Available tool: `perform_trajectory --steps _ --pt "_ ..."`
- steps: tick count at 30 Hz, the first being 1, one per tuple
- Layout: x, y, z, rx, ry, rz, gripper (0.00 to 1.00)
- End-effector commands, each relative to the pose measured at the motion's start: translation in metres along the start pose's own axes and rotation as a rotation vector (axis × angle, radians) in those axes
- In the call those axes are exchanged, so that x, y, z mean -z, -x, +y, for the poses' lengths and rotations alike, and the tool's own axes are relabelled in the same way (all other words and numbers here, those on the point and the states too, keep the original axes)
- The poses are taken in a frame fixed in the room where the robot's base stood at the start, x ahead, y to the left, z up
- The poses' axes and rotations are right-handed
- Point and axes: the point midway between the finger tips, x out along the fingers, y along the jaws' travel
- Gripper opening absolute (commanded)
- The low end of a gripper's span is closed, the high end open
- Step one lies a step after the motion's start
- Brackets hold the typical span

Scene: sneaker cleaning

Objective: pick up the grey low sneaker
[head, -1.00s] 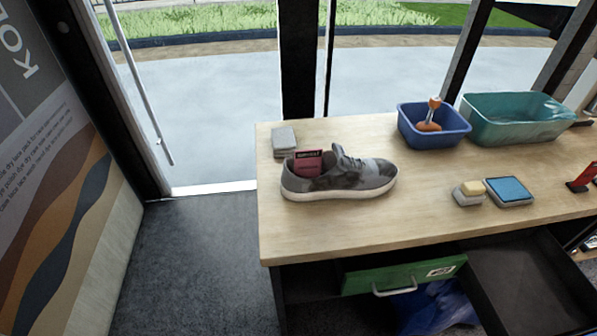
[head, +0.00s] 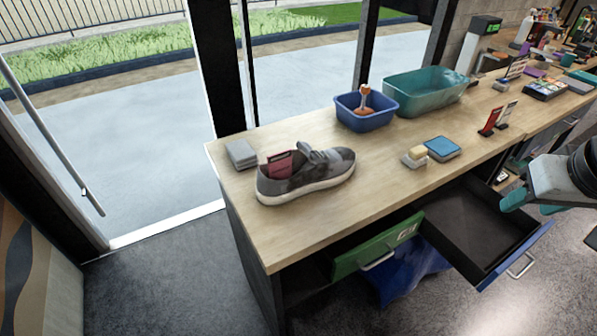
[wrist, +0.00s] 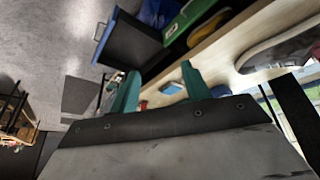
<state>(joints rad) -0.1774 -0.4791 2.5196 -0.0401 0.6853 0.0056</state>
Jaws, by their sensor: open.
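The grey low sneaker (head: 308,174) stands upright on the wooden bench, near its left end, toe to the right. My gripper (head: 530,203) is at the right edge of the head view, in front of the bench and well apart from the sneaker. In the wrist view its teal fingers (wrist: 158,92) are open with nothing between them. Part of the sneaker (wrist: 278,48) shows at the right of the wrist view, cut off by the frame edge.
The wooden bench (head: 250,226) carries grey cloths (head: 241,154), a blue bin (head: 366,121), a teal tub (head: 425,92), a brush (head: 415,156), a blue pad (head: 443,148) and small red stands (head: 492,120). An open drawer (head: 470,215) and a green drawer front (head: 375,247) stick out in front.

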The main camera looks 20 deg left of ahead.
Motion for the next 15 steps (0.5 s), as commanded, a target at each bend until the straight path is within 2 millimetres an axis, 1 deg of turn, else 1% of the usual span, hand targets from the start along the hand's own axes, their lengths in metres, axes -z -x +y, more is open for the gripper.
perform_trajectory --steps 1,2,3,5,6,7,8,9,11,12,14,15 --pt "0.022 -0.021 -0.019 0.021 0.053 0.051 0.47" --pt "0.036 -0.032 -0.030 0.034 0.080 0.094 0.47" --pt "0.054 -0.045 -0.047 0.053 0.117 0.152 0.47" --pt "0.077 -0.064 -0.075 0.089 0.170 0.239 0.47" --pt "0.091 -0.076 -0.096 0.116 0.203 0.295 0.47" --pt "0.099 -0.085 -0.112 0.138 0.227 0.337 0.47" --pt "0.107 -0.093 -0.129 0.159 0.250 0.380 0.47" --pt "0.115 -0.103 -0.153 0.200 0.281 0.435 0.47" --pt "0.123 -0.116 -0.190 0.259 0.323 0.515 0.47" --pt "0.126 -0.123 -0.213 0.297 0.347 0.565 0.47" --pt "0.126 -0.132 -0.246 0.355 0.377 0.634 0.47" --pt "0.125 -0.137 -0.266 0.392 0.394 0.675 0.47"
